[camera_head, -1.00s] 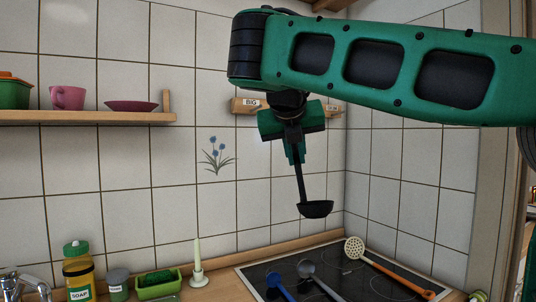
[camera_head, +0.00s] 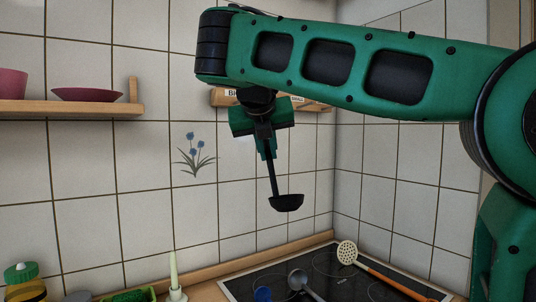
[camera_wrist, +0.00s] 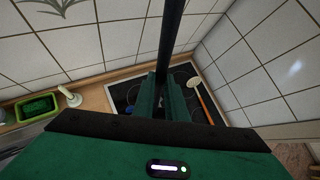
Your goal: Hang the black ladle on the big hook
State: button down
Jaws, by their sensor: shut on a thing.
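My gripper (camera_head: 266,148) is shut on the handle of the black ladle (camera_head: 286,202). The ladle hangs bowl down, slightly tilted, above the cooktop and in front of the tiled wall. In the wrist view, the dark handle (camera_wrist: 171,40) passes between the green fingers of my gripper (camera_wrist: 165,95). The wooden hook rail (camera_head: 305,103) is on the back wall, just behind my wrist. Its label is partly covered by my arm, and the big hook itself is hidden.
A black cooktop (camera_head: 340,284) below holds a slotted spoon with an orange handle (camera_head: 347,253), a grey ladle (camera_head: 298,280) and a blue utensil (camera_head: 263,294). A shelf (camera_head: 70,108) with a pink plate (camera_head: 95,94) is on the left.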

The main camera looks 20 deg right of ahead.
jog(key=w, duration=0.3)
jog(key=shift+w+a+f, duration=0.1)
jog(key=shift+a+f, duration=0.05)
jog(key=shift+a, duration=0.25)
jog(key=shift+w+a, duration=0.2)
jog(key=shift+w, duration=0.55)
jog(key=shift+w+a, duration=0.15)
jog(key=shift+w, duration=0.6)
dwell(0.6)
jog(key=shift+w+a, duration=0.1)
jog(key=shift+w, duration=0.6)
jog(key=shift+w+a+r, duration=0.1)
jog(key=shift+w+r, duration=0.1)
jog(key=shift+r, duration=0.1)
dwell(0.8)
jog(key=shift+w+a+f, duration=0.1)
jog(key=shift+w, duration=0.1)
jog(key=shift+w+a+f, duration=0.1)
jog(key=shift+w+f, duration=0.1)
jog(key=shift+w, duration=0.1)
jog(key=shift+f, duration=0.15)
dwell(0.4)
